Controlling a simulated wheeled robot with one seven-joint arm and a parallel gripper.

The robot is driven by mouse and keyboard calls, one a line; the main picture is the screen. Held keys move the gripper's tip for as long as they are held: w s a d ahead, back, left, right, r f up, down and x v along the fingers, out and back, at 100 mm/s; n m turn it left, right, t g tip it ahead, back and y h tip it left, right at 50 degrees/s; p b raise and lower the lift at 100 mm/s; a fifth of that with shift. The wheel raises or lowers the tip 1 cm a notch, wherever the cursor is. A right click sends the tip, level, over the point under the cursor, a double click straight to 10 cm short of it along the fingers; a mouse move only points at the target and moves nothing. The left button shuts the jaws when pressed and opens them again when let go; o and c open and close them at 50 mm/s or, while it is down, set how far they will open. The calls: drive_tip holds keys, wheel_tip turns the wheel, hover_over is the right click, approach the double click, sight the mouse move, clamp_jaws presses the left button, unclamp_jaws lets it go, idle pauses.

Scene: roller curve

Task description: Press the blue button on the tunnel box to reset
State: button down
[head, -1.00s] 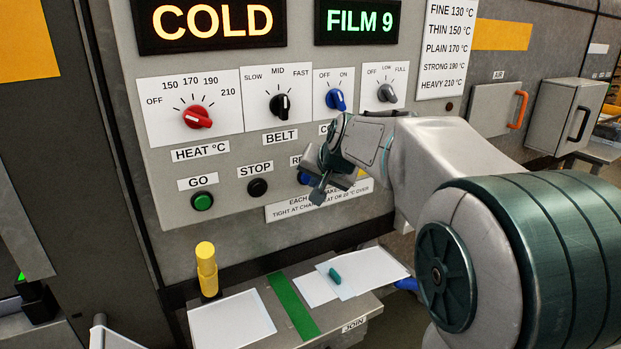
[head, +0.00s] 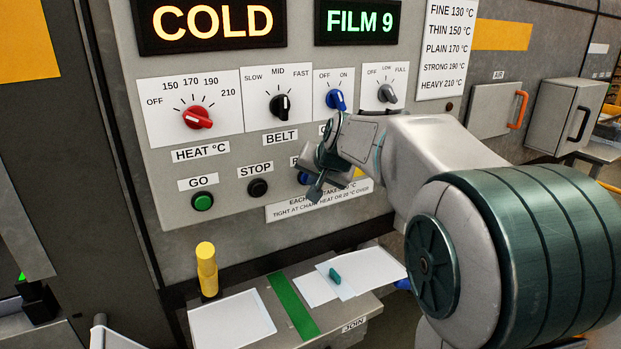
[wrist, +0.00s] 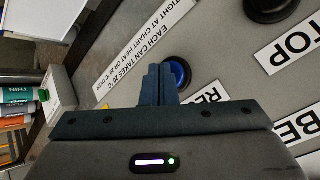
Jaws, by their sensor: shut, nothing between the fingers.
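The blue button (head: 304,178) is on the lower part of the grey tunnel box panel (head: 230,190), right of the black STOP button. In the head view my gripper mostly hides it and its label. The blue button also shows in the wrist view (wrist: 178,74), in a dark ring just beyond my fingertips. My gripper (head: 316,196) is shut and empty, in front of the panel beside the button. In the wrist view its closed fingers (wrist: 160,72) overlap the left side of the button. I cannot tell whether they touch it.
The black STOP button (head: 257,188) and green GO button (head: 202,202) sit to the left. Knobs, including a blue one (head: 336,99), are above. Below is a shelf with white sheets (head: 232,318), a green strip (head: 292,306) and a yellow post (head: 207,268).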

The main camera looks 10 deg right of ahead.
drive_tip(key=shift+w, duration=0.2)
drive_tip(key=shift+s, duration=0.1)
idle(0.4)
drive_tip(key=shift+s+d+b, duration=0.2)
drive_tip(key=shift+s+b, duration=0.2)
drive_tip(key=shift+s, duration=0.3)
drive_tip(key=shift+s, duration=0.1)
drive_tip(key=s, duration=0.1)
drive_tip(key=s+d+b, duration=0.1)
drive_tip(key=s, duration=0.1)
drive_tip(key=s+b, duration=0.1)
drive_tip(key=shift+s+d, duration=0.3)
idle(0.4)
drive_tip(key=s+f+n+g, duration=0.1)
drive_tip(key=s+f+g, duration=0.1)
drive_tip(key=s+f, duration=0.3)
drive_tip(key=s+f+n+g+h+p, duration=0.1)
drive_tip(key=s+f, duration=0.4)
drive_tip(key=s, duration=0.7)
drive_tip(key=s+f+n+g+p, duration=0.1)
drive_tip(key=s+f, duration=0.3)
drive_tip(key=s, duration=0.4)
drive_tip(key=shift+s+f+n+g+h, duration=0.25)
drive_tip(key=shift+f+n+g+h, duration=0.15)
drive_tip(key=shift+n+g, duration=0.5)
